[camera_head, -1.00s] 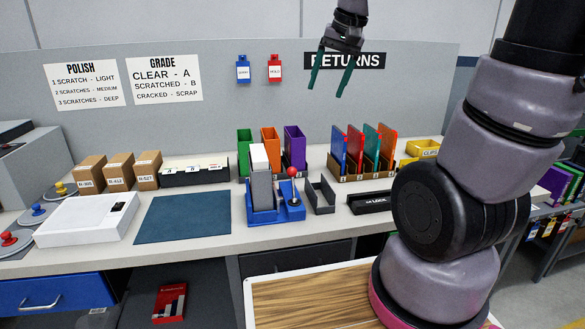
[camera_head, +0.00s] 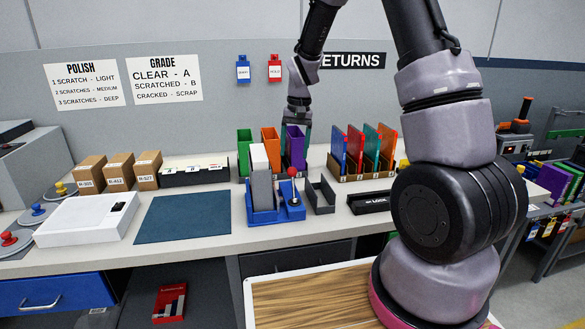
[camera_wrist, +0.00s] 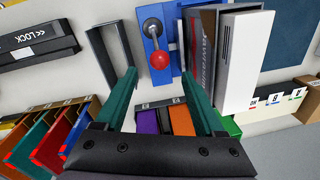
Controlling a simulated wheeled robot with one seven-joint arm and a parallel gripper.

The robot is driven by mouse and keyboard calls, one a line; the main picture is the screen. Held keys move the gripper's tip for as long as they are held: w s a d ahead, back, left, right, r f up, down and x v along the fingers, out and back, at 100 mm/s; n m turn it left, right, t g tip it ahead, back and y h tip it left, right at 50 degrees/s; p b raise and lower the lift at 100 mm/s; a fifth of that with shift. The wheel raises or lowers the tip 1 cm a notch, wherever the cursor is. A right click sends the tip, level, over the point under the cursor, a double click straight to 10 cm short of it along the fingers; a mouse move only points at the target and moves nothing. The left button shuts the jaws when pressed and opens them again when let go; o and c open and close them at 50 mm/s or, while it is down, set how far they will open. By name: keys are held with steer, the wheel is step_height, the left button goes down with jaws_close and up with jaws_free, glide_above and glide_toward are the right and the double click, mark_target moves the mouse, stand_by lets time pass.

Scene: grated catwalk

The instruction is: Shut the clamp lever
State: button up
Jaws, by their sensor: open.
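The clamp is a blue fixture (camera_head: 262,216) on the bench, also seen in the wrist view (camera_wrist: 154,44). Its lever has a red ball knob (camera_head: 292,172) on a metal stem, standing up from the base in the head view. In the wrist view the red knob (camera_wrist: 159,60) lies between the lines of my two green fingers, near their tips. My gripper (camera_wrist: 160,76) is open and empty. I cannot tell the height gap between fingertips and knob.
A grey and white upright block (camera_head: 260,175) stands in the clamp, left of the lever. Purple (camera_head: 295,146), orange and green bins stand behind it. A grey open tray (camera_head: 321,196) and a black LOCK bar (camera_head: 370,203) lie to the right. A blue mat (camera_head: 183,220) is clear at left.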

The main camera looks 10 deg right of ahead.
mark_target(293, 183)
steer(key=f, duration=0.6)
steer(key=shift+w+a+f, duration=0.1)
steer(key=shift+a+f, duration=0.1)
steer(key=shift+a, duration=0.05)
steer(key=shift+c, duration=0.3)
